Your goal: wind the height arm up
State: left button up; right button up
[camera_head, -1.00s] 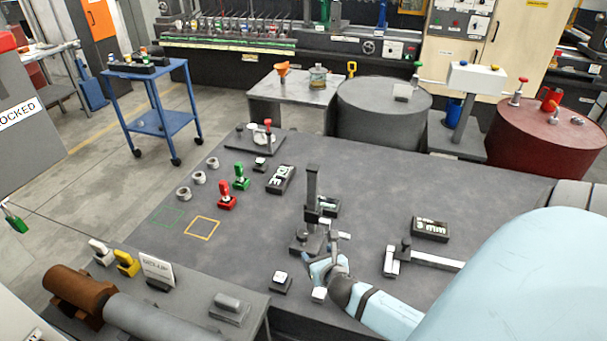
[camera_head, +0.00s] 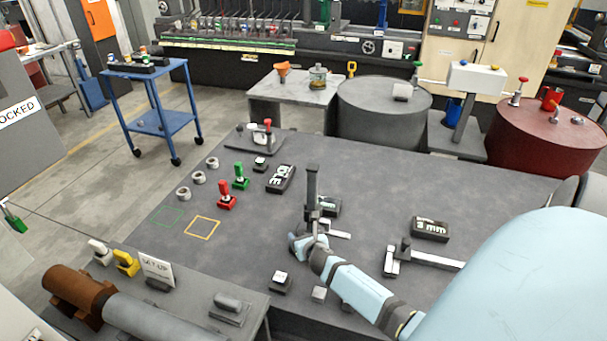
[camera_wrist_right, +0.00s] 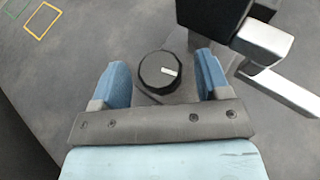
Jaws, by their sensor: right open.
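The height gauge is a dark upright column (camera_head: 312,185) standing on the grey table. Its pale height arm (camera_head: 335,233) sticks out to the right low on the column, and it also shows in the wrist view (camera_wrist_right: 290,92). A black round knob (camera_wrist_right: 153,78) with a white pointer mark sits beside the column. My right gripper (camera_head: 298,243) is at the foot of the gauge and hides its base in the head view. In the wrist view its blue fingers are open, one on each side of the knob, with visible gaps. My left gripper is not in view.
A black block with a white button (camera_head: 281,283) and a small grey block (camera_head: 319,294) stand near the front edge. A pale bar fixture (camera_head: 430,259) and a black label block (camera_head: 430,230) lie to the right. Red (camera_head: 227,197) and green (camera_head: 240,179) handles stand left.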

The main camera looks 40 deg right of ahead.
jog(key=shift+c, duration=0.5)
jog(key=c, duration=0.8)
jog(key=shift+c, duration=0.2)
jog(key=shift+m+h, duration=0.3)
